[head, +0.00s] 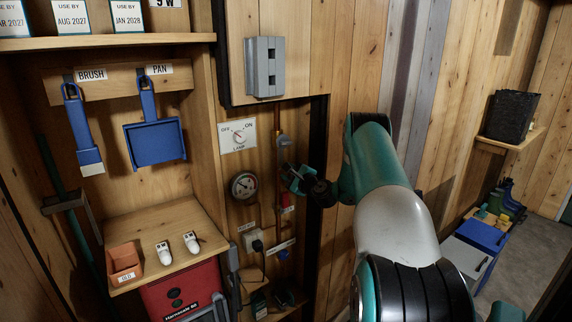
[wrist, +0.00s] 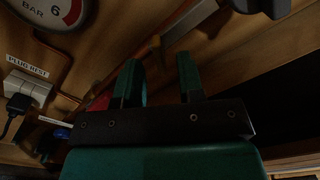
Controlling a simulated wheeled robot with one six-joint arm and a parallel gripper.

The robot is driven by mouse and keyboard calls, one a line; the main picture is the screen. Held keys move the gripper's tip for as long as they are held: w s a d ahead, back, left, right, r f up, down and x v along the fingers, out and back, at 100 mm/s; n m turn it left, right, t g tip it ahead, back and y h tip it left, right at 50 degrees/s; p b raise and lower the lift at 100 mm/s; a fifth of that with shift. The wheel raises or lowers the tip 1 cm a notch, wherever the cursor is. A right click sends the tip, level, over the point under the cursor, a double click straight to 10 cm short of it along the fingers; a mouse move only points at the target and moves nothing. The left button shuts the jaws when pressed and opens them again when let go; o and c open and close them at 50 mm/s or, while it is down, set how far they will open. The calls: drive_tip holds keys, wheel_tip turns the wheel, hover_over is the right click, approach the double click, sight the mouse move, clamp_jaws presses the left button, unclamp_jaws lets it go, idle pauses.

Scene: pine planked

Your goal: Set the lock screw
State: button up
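I cannot pick out the lock screw for certain in either view. My gripper (head: 293,180) is in front of the narrow wall panel, close to the copper pipe (head: 277,120) and right of the round pressure gauge (head: 244,186). In the wrist view my gripper (wrist: 160,80) has its two green fingers apart, with nothing seen held between them. The pipe (wrist: 160,45) runs diagonally behind the fingers. A red part (wrist: 99,103) is partly hidden behind the left finger, and a small blue part (wrist: 62,133) lies left of it.
The gauge (wrist: 52,8) and a white socket with a black plug (wrist: 22,95) are at the left in the wrist view. A lamp switch (head: 238,135) and grey box (head: 265,67) are above. A shelf (head: 170,235) juts out at left.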

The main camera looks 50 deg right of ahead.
drive_tip(key=shift+x, duration=1.1)
clamp_jaws()
drive_tip(key=shift+f, duration=0.15)
